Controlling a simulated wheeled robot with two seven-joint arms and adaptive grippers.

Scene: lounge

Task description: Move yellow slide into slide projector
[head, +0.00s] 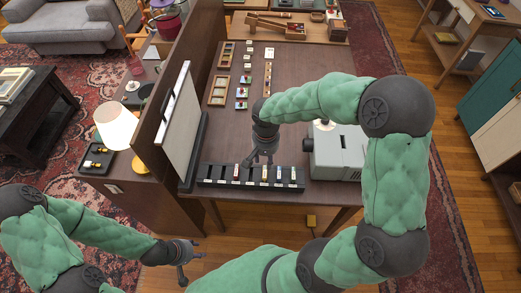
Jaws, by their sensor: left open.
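The slide projector (350,157) is a pale grey box at the right of the dark table, its lens side facing left. A long black slotted rack (205,177) lies along the table's near edge and holds several small upright slides. One yellow-looking slide (264,173) stands in its middle part. My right gripper (259,162) points down just behind and above the rack, close to that slide. I cannot tell whether it is shut or touches anything. My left gripper (186,270) is open and empty, low in front of the table.
A white screen (180,115) stands at the table's left edge beside a wooden partition (180,50). Trays and small coloured pieces lie farther back on the table (310,70). A lit lamp (116,125) stands left of the partition.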

